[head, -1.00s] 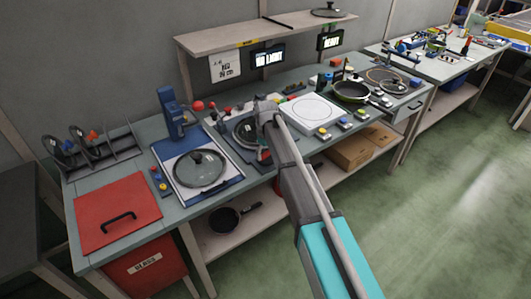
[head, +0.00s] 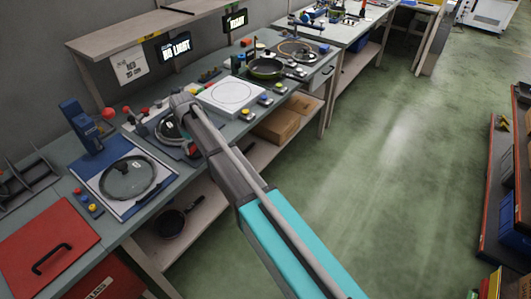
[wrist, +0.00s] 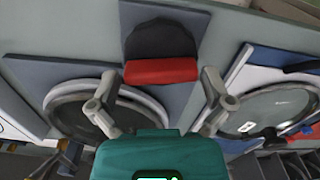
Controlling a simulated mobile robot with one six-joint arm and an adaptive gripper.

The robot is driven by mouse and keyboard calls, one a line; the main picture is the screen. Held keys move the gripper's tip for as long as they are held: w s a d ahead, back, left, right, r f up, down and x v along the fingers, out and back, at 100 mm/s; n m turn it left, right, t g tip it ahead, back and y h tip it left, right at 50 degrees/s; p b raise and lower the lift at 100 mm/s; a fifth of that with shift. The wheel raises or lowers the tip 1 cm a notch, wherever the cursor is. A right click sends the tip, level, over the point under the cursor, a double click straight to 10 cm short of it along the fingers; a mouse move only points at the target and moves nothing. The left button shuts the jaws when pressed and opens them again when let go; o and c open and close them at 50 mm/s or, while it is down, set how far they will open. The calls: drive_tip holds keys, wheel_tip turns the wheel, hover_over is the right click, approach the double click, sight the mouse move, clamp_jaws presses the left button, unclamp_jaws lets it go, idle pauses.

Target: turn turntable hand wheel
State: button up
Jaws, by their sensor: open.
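My gripper is open in the wrist view (wrist: 159,80), with one finger on each side of a red block (wrist: 161,70). The block is at the end of a dark rounded part (wrist: 162,40) on a grey plate; I cannot tell whether the fingers touch it. At left in the wrist view is a round ring-edged piece (wrist: 65,98) on a grey plate, partly behind a finger. In the head view my arm covers part of that station, where a round lid (head: 168,128) shows. I cannot pick out the turntable hand wheel with certainty.
A glass lid (head: 128,178) lies on a blue-edged white plate left of my arm. A white square plate with a circle (head: 230,98) and a black pan (head: 267,69) are to the right. A shelf (head: 150,32) hangs above. The green floor (head: 380,150) is clear.

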sight(194, 145)
drive_tip(key=shift+m, duration=0.3)
drive_tip(key=m, duration=0.8)
drive_tip(key=shift+m, duration=0.3)
drive_tip(key=m, duration=0.4)
drive_tip(key=shift+m, duration=0.3)
drive_tip(key=m, duration=0.4)
wheel_tip(194, 145, up, 14)
drive_tip(key=p, duration=1.4)
drive_tip(key=s+d+f+n+b, duration=0.1)
drive_tip(key=s+d+f+b, duration=0.1)
drive_tip(key=d, duration=0.8)
drive_tip(key=s+d+f+n+b, duration=0.1)
drive_tip(key=s+d+f+b, duration=0.2)
drive_tip(key=s+d, duration=0.4)
drive_tip(key=s+d+f+n+b, duration=0.2)
drive_tip(key=s+d+f+b, duration=0.1)
drive_tip(key=d, duration=0.9)
drive_tip(key=shift+s+d+f, duration=0.3)
drive_tip(key=shift+s+d, duration=0.1)
drive_tip(key=shift+s, duration=0.25)
